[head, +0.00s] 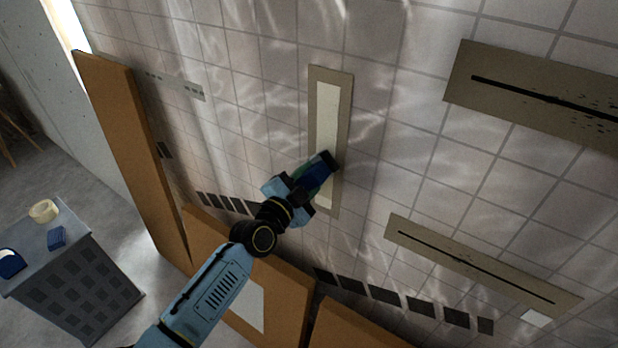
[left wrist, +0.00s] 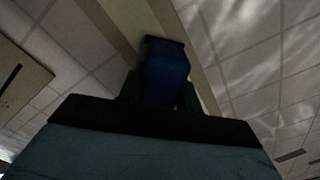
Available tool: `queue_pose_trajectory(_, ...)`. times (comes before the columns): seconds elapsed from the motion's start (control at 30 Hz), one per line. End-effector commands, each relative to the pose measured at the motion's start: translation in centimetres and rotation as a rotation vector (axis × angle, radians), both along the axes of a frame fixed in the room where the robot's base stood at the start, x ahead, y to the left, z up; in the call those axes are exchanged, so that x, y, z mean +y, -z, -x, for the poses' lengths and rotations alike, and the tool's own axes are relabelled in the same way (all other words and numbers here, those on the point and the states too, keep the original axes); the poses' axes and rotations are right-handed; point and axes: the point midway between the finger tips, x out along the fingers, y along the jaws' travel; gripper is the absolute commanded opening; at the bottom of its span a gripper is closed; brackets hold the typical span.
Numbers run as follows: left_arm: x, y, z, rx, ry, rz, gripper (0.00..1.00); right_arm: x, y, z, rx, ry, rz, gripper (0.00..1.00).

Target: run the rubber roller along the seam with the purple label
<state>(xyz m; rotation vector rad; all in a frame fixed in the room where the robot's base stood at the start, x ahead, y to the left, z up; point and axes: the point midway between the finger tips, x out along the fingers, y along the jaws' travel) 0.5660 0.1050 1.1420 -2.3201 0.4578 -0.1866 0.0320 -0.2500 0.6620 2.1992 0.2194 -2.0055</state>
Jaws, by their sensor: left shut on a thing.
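My left gripper (head: 300,188) is shut on a blue tool with a dark end (head: 319,172), which appears to be the rubber roller. The tool also shows between the fingers in the left wrist view (left wrist: 165,72). Its dark end lies over the lower half of an upright tan plate with a pale strip (head: 328,105). I cannot tell whether it touches the plate. Two more tan plates carry dark seam lines, one at the upper right (head: 500,62) and one at the lower right (head: 430,231). I can make out no purple label. My right gripper is out of view.
The plates are on a pale tiled wall (head: 400,120). Orange-brown boards (head: 135,150) stand at the left and below. A grey cart (head: 75,260) at the lower left carries a cream ring (head: 43,211), a blue block (head: 56,238) and a blue-and-white item (head: 11,263).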

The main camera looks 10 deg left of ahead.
Motion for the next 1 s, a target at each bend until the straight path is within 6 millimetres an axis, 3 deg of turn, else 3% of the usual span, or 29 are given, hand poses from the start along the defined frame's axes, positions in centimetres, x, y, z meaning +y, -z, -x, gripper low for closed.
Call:
queue_pose_trajectory(0.03,-0.1,-1.2,-0.1,-0.007,-0.001,0.001,0.16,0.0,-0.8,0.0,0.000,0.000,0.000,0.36)
queue_pose_trajectory(0.2,-0.1,-2.2,-0.2,-0.008,-0.001,0.002,0.16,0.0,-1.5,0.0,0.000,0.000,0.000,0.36)
queue_pose_trajectory(1.0,0.0,-7.0,0.0,-0.010,-0.001,0.003,0.16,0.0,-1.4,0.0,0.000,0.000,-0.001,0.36)
